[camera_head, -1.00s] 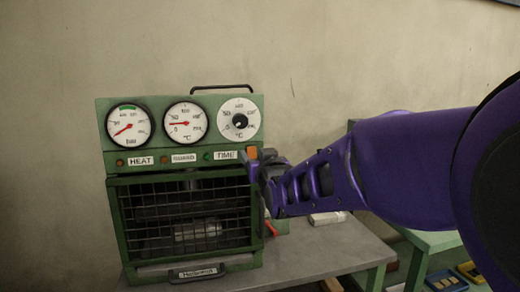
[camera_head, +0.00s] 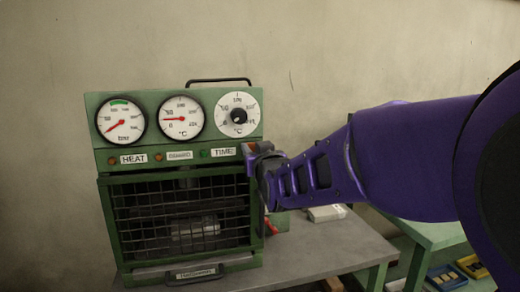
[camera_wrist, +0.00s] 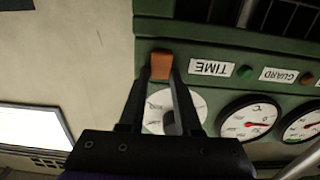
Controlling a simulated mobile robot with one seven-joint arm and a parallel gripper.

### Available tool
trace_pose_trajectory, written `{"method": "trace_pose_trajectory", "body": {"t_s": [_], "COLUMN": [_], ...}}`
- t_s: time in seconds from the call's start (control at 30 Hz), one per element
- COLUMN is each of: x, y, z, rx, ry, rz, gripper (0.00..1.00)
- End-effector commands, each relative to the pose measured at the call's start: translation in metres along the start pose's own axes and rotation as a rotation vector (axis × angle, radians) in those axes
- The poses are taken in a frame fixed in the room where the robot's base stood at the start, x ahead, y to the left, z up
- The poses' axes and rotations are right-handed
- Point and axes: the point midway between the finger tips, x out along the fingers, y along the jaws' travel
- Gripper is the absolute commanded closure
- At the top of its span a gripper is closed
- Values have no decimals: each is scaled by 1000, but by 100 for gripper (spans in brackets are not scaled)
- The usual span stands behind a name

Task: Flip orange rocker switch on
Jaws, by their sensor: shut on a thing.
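The orange rocker switch (camera_wrist: 161,66) sits on the green oven's panel, beside the TIME label. In the head view only a small orange patch of the switch (camera_head: 252,147) shows at the panel's right end, partly covered by my gripper (camera_head: 262,155). In the wrist view the two dark fingers of my gripper (camera_wrist: 161,82) lie on either side of the switch's near end. The gripper is shut on the switch. I cannot tell from these views which way the rocker is tilted.
The green oven (camera_head: 103,215) stands on a grey table (camera_head: 340,248), with gauges and a dial above its barred door. A pale block (camera_head: 326,213) lies behind my arm. A green side table (camera_head: 425,232) is at the right.

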Motion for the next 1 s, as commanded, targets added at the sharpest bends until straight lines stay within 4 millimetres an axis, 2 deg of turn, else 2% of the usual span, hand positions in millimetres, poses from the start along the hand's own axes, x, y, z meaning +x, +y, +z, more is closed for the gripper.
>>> {"method": "trace_pose_trajectory", "body": {"t_s": [0.33, 1.0], "x": [0, -2], "y": [0, 0], "z": [3, 12], "rx": [-1, 0], "ry": [42, 393], "rz": [1, 0], "gripper": [100, 100]}}
